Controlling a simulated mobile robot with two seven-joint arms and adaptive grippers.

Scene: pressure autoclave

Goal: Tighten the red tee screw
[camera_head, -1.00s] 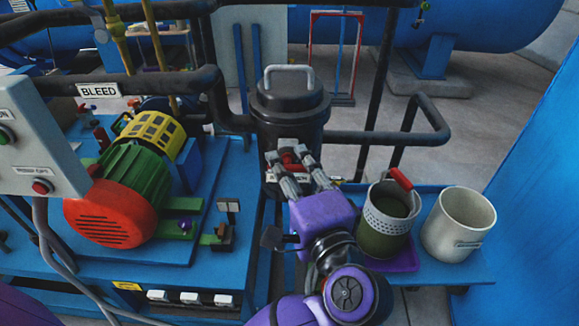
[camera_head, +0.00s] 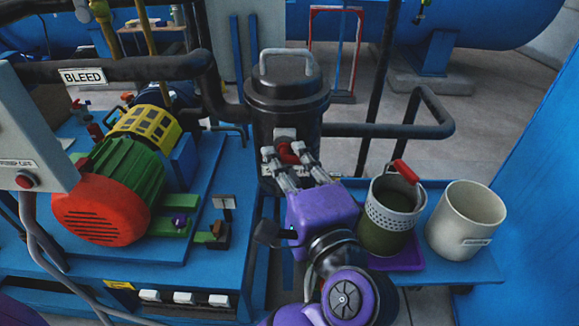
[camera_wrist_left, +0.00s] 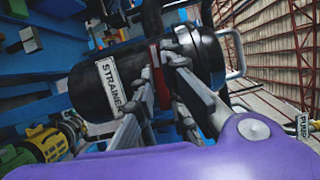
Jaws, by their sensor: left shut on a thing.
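The red tee screw (camera_head: 289,156) is on the front of a black lidded canister (camera_head: 287,112), just below its lid. My left gripper (camera_head: 288,164) is shut on the screw, with one grey finger on each side of it. In the left wrist view the red bar of the screw (camera_wrist_left: 162,88) shows between the fingers (camera_wrist_left: 164,72), against the black canister with a STRAINER label (camera_wrist_left: 111,84). The fingers hide part of the screw, so I cannot tell how tight it is. My right gripper is not in view.
A perforated basket with a red handle (camera_head: 390,215) stands on a purple tray right of my arm, beside a cream bucket (camera_head: 462,220). A red and green motor (camera_head: 110,195) is at left. A black pipe (camera_head: 385,131) runs right behind the canister.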

